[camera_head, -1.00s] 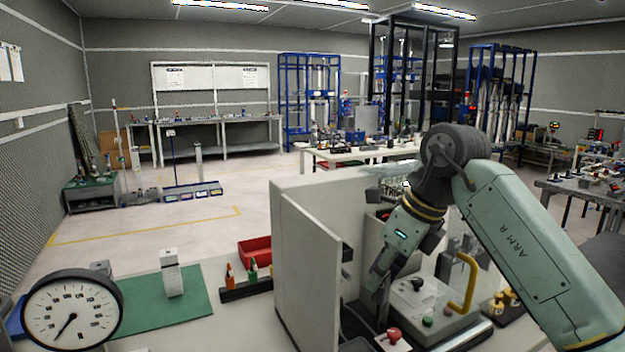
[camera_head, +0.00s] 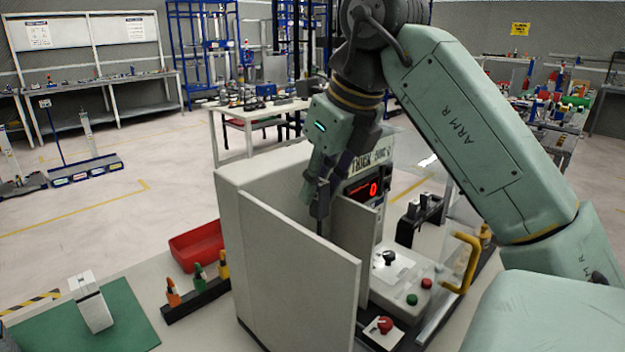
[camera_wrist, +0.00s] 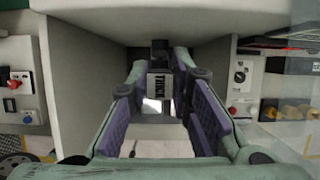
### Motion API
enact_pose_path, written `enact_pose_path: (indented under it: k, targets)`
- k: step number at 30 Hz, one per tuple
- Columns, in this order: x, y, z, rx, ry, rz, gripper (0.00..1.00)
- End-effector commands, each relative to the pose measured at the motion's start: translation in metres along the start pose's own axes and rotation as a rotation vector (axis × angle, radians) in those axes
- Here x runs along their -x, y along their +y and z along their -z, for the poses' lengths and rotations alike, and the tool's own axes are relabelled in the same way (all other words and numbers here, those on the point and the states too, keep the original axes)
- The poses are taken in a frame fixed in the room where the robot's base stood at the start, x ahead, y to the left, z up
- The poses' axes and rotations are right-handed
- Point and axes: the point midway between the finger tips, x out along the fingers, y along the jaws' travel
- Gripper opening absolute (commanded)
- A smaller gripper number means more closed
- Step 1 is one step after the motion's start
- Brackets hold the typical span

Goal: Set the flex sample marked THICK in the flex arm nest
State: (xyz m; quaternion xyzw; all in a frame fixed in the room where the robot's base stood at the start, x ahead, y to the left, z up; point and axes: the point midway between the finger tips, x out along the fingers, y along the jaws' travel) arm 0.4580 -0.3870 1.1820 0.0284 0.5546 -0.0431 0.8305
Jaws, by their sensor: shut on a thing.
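My gripper (camera_head: 318,208) is lowered between the pale walls of a bay. In the wrist view its padded fingers (camera_wrist: 160,105) flank a small grey block, the flex sample (camera_wrist: 159,88), which carries a dark label with upright lettering that seems to read THICK. The gripper is shut on it. In the head view the near wall (camera_head: 295,265) hides the fingertips and the sample. I cannot make out the flex arm nest; a bright patch shows below the sample in the wrist view.
A red display (camera_head: 373,189) and a control box (camera_head: 400,280) with buttons stand right of the bay. A yellow handle (camera_head: 463,262) is further right. A red bin (camera_head: 197,245), a rack of coloured items (camera_head: 195,298) and a green mat (camera_head: 130,320) lie left.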

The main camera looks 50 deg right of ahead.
Motion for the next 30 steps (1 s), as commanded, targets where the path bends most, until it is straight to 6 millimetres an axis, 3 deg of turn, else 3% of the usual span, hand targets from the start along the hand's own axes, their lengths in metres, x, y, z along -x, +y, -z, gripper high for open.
enact_pose_path:
  k: [7,21,30]
  targets:
    - [-0.003,0.0,-0.002,0.008,-0.002,-0.01,0.0]
    - [-0.037,0.0,0.012,0.009,-0.002,-0.008,0.0]
    - [-0.042,0.0,0.015,0.008,-0.002,-0.009,0.0]
